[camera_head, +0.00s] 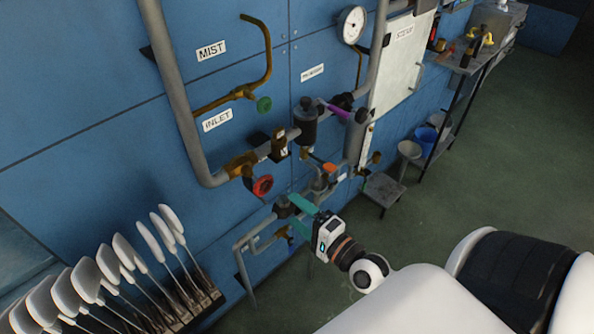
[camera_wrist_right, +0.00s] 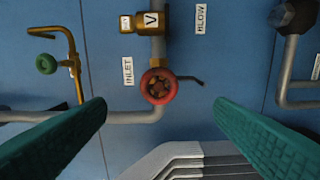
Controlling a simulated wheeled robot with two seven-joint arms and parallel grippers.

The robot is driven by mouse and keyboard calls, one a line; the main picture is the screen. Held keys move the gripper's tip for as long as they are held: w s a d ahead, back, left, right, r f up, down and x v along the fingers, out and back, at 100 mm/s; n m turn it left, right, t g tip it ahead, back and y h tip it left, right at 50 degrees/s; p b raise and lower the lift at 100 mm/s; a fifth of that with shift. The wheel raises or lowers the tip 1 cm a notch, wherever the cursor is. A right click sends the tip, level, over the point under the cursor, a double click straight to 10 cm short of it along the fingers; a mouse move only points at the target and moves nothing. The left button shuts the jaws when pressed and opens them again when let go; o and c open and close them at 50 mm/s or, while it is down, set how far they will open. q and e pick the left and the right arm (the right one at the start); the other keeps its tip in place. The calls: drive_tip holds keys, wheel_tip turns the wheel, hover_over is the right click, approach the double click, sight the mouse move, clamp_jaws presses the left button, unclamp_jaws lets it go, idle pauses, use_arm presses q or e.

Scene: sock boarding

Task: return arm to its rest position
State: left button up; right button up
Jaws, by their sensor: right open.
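My right arm reaches in from the lower right of the head view toward the piping on the blue wall. My right gripper (camera_head: 298,218) has two teal fingers, spread apart with nothing between them. In the right wrist view the open fingers (camera_wrist_right: 160,108) frame the red handwheel (camera_wrist_right: 158,87), which lies beyond their tips and untouched. In the head view the red handwheel (camera_head: 263,186) is up and left of the gripper, on the pipe under the INLET label (camera_head: 217,120). Part of the lower pipework is hidden behind the gripper. My left gripper is not in view.
Grey pipes (camera_head: 184,95) and brass valves run along the wall. White paddle-shaped boards (camera_head: 107,264) stand in a rack at lower left. A small stool (camera_head: 382,188) and buckets stand behind; green floor is open at right.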

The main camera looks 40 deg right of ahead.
drive_tip(key=shift+f, duration=0.1)
drive_tip(key=s+f+n+g+h, duration=0.1)
drive_tip(key=s+f+n+g, duration=0.2)
drive_tip(key=f, duration=0.8)
drive_tip(key=s+f+n+g, duration=0.3)
drive_tip(key=f, duration=0.8)
drive_tip(key=s+f+n+g+h, duration=0.1)
drive_tip(key=s+f+n+g, duration=0.2)
drive_tip(key=f, duration=0.8)
drive_tip(key=s+a+f+n+g, duration=0.2)
drive_tip(key=s+f+n+g, duration=0.2)
drive_tip(key=s+f, duration=0.4)
drive_tip(key=s+a+f+n+g, duration=0.2)
drive_tip(key=s+f+n, duration=0.4)
drive_tip(key=s, duration=0.9)
drive_tip(key=shift+s+f+g+h, duration=0.25)
drive_tip(key=shift+f+g+h, duration=0.05)
drive_tip(key=shift+f+g, duration=0.6)
